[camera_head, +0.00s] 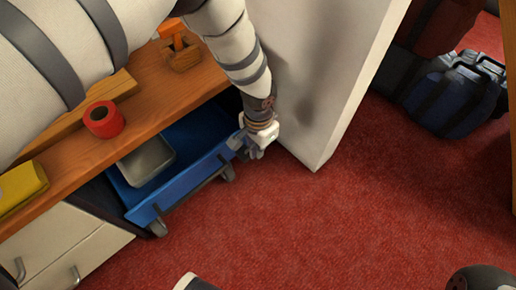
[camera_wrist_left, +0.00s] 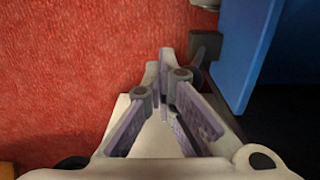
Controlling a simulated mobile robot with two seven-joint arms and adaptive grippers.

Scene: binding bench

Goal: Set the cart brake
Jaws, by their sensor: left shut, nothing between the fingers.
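My left gripper (camera_head: 250,150) points down beside the cart's right front corner. In the left wrist view, my left gripper (camera_wrist_left: 166,62) is shut and empty over the red floor. The cart's blue side (camera_wrist_left: 246,45) is to its right, with a dark grey part (camera_wrist_left: 205,45) beside the fingertips. I cannot make out the brake clearly.
A grey tray (camera_head: 147,160) sits in the cart. The bench top (camera_head: 140,117) holds red tape (camera_head: 104,119), a yellow item (camera_head: 22,186) and an orange-handled tool (camera_head: 176,45). A white panel (camera_head: 315,75) stands right of my left arm. Red carpet (camera_head: 300,225) is open in front.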

